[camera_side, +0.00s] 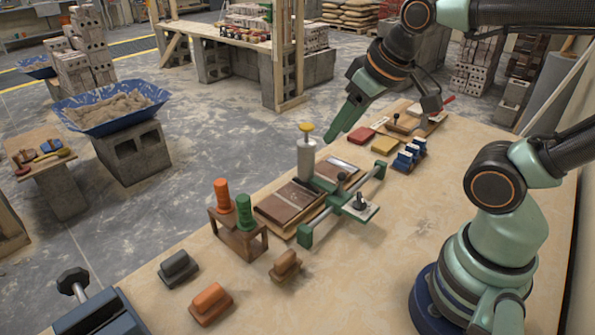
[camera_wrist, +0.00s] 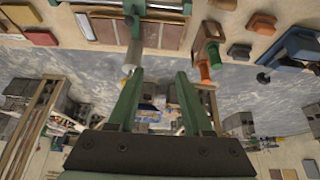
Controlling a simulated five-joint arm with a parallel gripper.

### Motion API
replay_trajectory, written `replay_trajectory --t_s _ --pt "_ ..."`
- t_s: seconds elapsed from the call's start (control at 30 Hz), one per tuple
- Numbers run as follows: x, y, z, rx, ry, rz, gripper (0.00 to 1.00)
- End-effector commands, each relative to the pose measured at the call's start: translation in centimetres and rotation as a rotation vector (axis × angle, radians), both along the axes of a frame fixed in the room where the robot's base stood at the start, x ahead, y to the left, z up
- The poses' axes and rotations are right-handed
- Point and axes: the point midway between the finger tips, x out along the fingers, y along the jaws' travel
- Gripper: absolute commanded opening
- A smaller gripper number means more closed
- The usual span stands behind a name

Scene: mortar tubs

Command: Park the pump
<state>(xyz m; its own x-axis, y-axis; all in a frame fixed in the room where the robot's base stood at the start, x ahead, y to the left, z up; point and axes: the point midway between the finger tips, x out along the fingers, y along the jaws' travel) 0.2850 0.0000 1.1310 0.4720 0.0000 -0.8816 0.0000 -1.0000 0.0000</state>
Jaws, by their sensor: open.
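A grey cylinder with a yellow knob on top, which looks like the pump (camera_side: 306,158), stands upright at the back of the brown tiled board (camera_side: 290,203). In the wrist view the grey cylinder (camera_wrist: 133,52) lies close to the tip of the left-hand finger; I cannot tell if they touch. My gripper (camera_side: 338,132) is above and right of the pump in the side view, with green fingers spread. In the wrist view my gripper (camera_wrist: 159,75) has a clear gap between its fingertips and nothing held. A wooden stand (camera_side: 238,238) holds an orange cylinder (camera_side: 221,194) and a green cylinder (camera_side: 244,211).
A green clamp frame (camera_side: 345,207) crosses the board. Grey (camera_side: 178,268), orange (camera_side: 210,303) and brown (camera_side: 286,266) handled blocks lie in front. Red (camera_side: 361,135) and yellow (camera_side: 384,145) blocks and a blue-and-white rack (camera_side: 408,156) are behind.

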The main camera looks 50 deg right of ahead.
Motion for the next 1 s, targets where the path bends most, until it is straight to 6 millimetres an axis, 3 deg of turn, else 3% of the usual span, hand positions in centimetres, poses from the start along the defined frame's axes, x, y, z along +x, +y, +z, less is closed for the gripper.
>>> replay_trajectory --t_s 0.33,0.7,1.0 --pt "0.6 -0.9 -0.7 0.0 0.077 -0.03 0.49" --pt "2.8 -5.2 -4.9 0.03 0.391 -0.155 0.49" --pt "3.2 -6.6 -6.8 0.048 0.491 -0.192 0.49"
